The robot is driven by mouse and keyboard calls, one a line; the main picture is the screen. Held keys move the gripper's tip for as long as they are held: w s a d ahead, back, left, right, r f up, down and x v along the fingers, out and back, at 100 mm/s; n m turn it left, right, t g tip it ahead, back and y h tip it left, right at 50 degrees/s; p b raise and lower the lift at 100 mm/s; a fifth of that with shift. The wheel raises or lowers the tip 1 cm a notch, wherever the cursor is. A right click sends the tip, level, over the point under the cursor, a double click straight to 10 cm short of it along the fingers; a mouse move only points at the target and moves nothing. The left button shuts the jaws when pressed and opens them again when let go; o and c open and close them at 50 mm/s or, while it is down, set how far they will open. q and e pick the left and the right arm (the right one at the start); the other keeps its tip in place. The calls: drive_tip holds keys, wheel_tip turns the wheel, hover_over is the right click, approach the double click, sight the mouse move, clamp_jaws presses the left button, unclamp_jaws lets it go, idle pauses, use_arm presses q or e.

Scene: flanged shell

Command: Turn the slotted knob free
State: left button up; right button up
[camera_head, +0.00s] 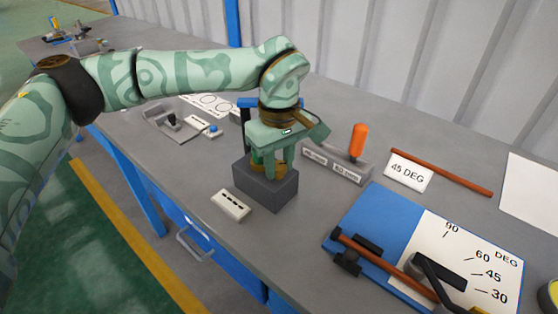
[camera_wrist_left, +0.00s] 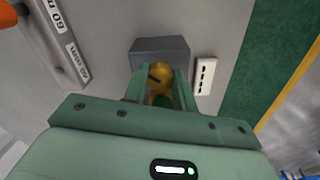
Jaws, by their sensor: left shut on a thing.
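The slotted knob (camera_wrist_left: 160,76) is a brass-yellow round piece with a dark slot, seen in the wrist view between my fingers. It sits on a dark grey block (camera_head: 266,188) on the bench, which also shows in the wrist view (camera_wrist_left: 158,46). My left gripper (camera_head: 271,166) points down over the block and is shut on the knob, one finger on each side. In the head view the fingers mostly hide the knob. My right gripper is not in view.
A white slotted block (camera_head: 231,205) lies close in front of the grey block. A labelled holder with an orange-handled tool (camera_head: 357,142) stands to the right. A blue board with an angle scale (camera_head: 375,222) lies at the front right. Bare bench lies between them.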

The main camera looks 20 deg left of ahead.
use_arm(q)
drive_tip(key=shift+r+n+p, duration=0.2)
drive_tip(key=shift+n+p, duration=0.2)
drive_tip(key=shift+p, duration=0.1)
drive_tip(key=n+p, duration=0.3)
drive_tip(key=p, duration=0.1)
drive_tip(key=shift+r+p, duration=0.15)
drive_tip(key=shift+p, duration=0.15)
drive_tip(key=n+p, duration=0.2)
drive_tip(key=shift+n, duration=0.3)
drive_tip(key=shift+f+n+p, duration=0.25)
drive_tip(key=shift+n+p, duration=0.45)
drive_tip(key=shift+n, duration=0.1)
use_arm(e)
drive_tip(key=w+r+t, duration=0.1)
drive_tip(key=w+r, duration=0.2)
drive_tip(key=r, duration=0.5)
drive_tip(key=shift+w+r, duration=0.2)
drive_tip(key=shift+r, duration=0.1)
use_arm(q)
drive_tip(key=o, duration=1)
drive_tip(key=shift+f, duration=0.1)
